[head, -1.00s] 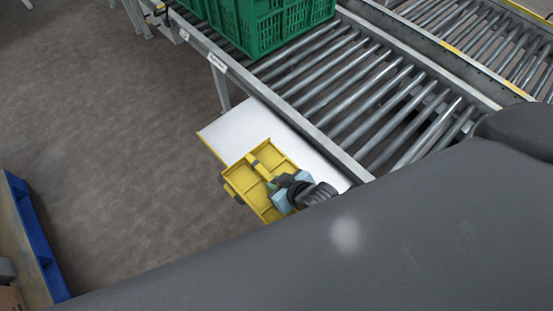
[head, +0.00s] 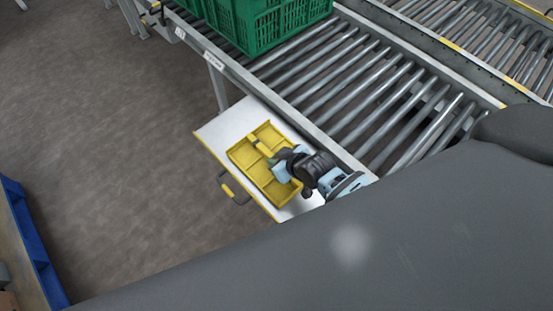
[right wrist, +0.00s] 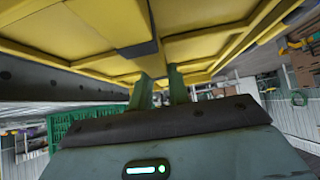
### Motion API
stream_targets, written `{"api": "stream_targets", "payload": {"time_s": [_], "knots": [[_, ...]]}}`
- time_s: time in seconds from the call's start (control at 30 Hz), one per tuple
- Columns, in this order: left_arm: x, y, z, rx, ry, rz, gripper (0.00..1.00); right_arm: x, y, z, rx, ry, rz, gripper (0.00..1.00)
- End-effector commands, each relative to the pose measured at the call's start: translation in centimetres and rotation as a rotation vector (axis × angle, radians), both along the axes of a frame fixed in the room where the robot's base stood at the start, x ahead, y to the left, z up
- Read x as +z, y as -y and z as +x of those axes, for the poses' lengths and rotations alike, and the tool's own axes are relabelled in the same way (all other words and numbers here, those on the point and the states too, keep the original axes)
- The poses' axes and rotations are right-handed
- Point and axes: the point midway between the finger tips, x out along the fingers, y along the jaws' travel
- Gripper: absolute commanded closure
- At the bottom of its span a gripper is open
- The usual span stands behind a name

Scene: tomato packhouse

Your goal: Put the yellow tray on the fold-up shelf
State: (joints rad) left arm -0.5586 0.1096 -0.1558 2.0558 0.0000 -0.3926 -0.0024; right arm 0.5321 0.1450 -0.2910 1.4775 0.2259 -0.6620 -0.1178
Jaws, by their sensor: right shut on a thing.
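The yellow tray (head: 247,163) is shallow, with low walls and compartments. In the head view it lies over the white fold-up shelf (head: 220,128), which is raised beside the conveyor. I cannot tell whether the tray touches the shelf. My right gripper (head: 274,163) is shut on the tray near its middle. The right wrist view shows the green fingers (right wrist: 161,92) close together at the yellow tray (right wrist: 200,45), which fills the upper part. My left gripper is not in view.
The roller conveyor (head: 345,80) runs along the shelf's right side, with a green crate (head: 262,28) on it. A yellow-and-black handle (head: 229,191) shows at the shelf's outer edge.

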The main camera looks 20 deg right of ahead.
Motion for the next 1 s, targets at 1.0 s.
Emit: {"api": "stream_targets", "payload": {"time_s": [1.0], "knots": [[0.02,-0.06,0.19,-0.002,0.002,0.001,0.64,-0.06,-0.01,0.03,0.001,0.003,0.0,0.61]]}}
